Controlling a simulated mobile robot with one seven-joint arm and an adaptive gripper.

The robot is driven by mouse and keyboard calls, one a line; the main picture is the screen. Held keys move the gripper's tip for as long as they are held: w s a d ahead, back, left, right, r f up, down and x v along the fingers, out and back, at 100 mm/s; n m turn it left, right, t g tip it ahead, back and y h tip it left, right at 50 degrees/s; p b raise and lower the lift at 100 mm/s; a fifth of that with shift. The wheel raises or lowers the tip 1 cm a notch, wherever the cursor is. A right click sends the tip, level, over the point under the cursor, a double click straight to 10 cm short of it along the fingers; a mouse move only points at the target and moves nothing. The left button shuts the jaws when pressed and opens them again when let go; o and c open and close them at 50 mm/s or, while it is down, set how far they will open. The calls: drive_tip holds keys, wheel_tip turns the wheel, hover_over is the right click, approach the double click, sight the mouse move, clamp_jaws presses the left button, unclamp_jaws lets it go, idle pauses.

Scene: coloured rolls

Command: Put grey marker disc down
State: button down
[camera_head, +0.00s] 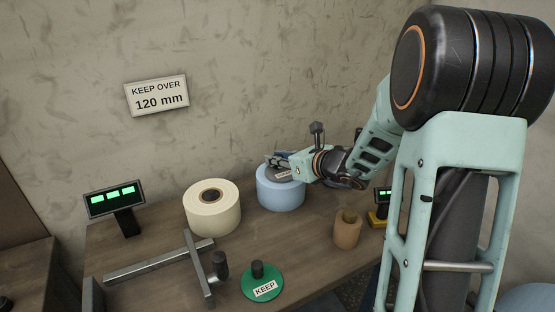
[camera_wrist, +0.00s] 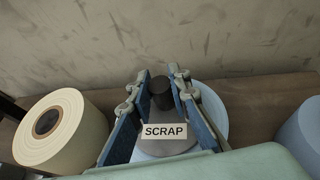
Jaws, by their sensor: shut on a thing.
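The grey marker disc (camera_wrist: 168,120) has a dark knob and a white SCRAP label. My gripper (camera_wrist: 162,90) is shut on its knob, with a finger on each side. In the head view my gripper (camera_head: 279,160) and the grey disc (camera_head: 284,175) are at the top of a light blue roll (camera_head: 280,195), which also shows under the disc in the wrist view (camera_wrist: 216,104). I cannot tell whether the disc rests on the roll or is just above it. A green disc (camera_head: 262,284) with a black knob and KEEP label lies at the table's front.
A cream roll (camera_head: 212,208) stands left of the blue one, and a small brown roll (camera_head: 347,230) to the right. A metal gauge (camera_head: 199,262) lies front left. Another blue roll (camera_wrist: 303,138) is at right. A wall sign (camera_head: 157,96) reads KEEP OVER 120 mm.

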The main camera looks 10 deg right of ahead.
drive_tip(key=shift+f, duration=0.15)
drive_tip(key=c, duration=1.8)
unclamp_jaws()
drive_tip(key=shift+r, duration=0.25)
drive_tip(key=p+v, duration=0.1)
drive_tip(key=v, duration=1.1)
drive_tip(key=shift+d+f, duration=0.1)
drive_tip(key=shift+f, duration=0.05)
